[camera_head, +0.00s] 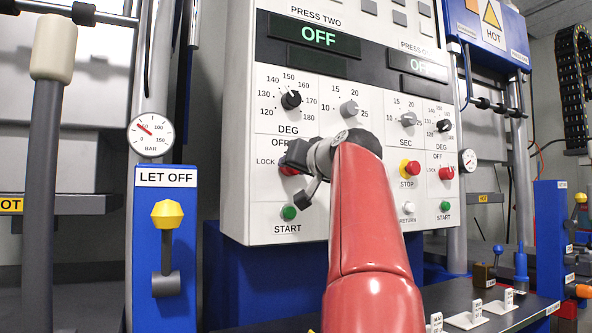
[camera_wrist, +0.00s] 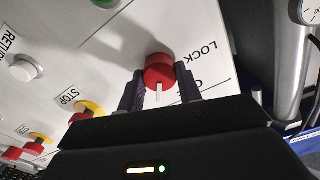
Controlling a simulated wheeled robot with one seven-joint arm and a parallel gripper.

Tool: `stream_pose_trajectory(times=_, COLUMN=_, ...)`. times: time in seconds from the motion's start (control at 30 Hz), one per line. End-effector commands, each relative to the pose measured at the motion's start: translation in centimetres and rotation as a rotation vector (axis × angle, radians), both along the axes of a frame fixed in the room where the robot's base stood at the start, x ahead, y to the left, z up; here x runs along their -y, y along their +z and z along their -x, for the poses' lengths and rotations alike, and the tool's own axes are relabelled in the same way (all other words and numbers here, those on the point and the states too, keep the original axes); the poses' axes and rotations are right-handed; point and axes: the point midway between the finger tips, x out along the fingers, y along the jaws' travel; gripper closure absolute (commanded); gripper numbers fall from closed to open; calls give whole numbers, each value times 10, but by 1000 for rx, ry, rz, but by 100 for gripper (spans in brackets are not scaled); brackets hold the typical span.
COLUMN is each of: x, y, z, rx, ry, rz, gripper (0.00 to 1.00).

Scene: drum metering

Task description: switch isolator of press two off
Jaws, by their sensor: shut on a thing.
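The isolator of press two is a red round knob (camera_head: 287,170) on the white panel, below and left of my gripper (camera_head: 302,166) and partly hidden by it in the head view. In the wrist view the knob (camera_wrist: 159,68) sits between the two dark fingers of my gripper (camera_wrist: 160,86), which are shut on it. Its white mark points to the bottom of that picture, towards my gripper. LOCK is printed to the knob's upper right there, and part of another label at its lower right.
The press two display (camera_head: 318,38) reads OFF. A green START button (camera_head: 289,213) is below the isolator, and a yellow-and-red STOP button (camera_head: 410,168) is to the right. Dial knobs (camera_head: 291,100) lie above. A blue LET OFF post (camera_head: 165,290) stands left.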

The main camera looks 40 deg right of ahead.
Motion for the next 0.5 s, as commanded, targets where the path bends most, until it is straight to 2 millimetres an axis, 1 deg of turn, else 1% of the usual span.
stream_pose_trajectory(times=0.5, x=0, y=-2, z=-1, rx=-116, ry=1, rz=474, gripper=88)
